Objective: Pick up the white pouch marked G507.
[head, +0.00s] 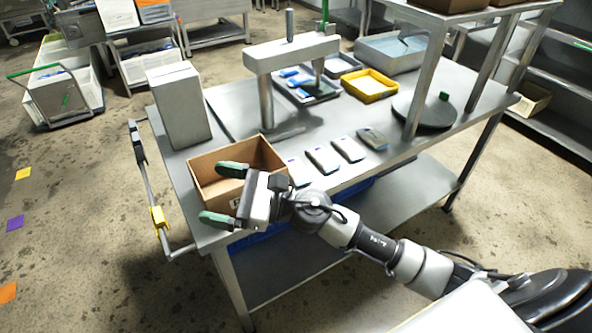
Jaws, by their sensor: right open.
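Several small pouches lie in a slanting row on the grey metal table (225,103). From left to right they are a pale pouch (298,173), a second pouch (322,159), a third pouch (348,149) and a grey-blue pouch (372,138). Their markings are too small to read, so I cannot tell which is G507. My right gripper (224,195) has green-tipped fingers spread apart and empty. It appears over the near side of an open cardboard box (262,152), left of the pouches. My left gripper is not in view.
A tall white box (180,105) stands at the table's left. A metal press frame (290,52), a yellow tray (368,85), a grey tub (392,52) and a dark round plate (425,112) stand behind the pouches. A shelf post (427,75) rises at right.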

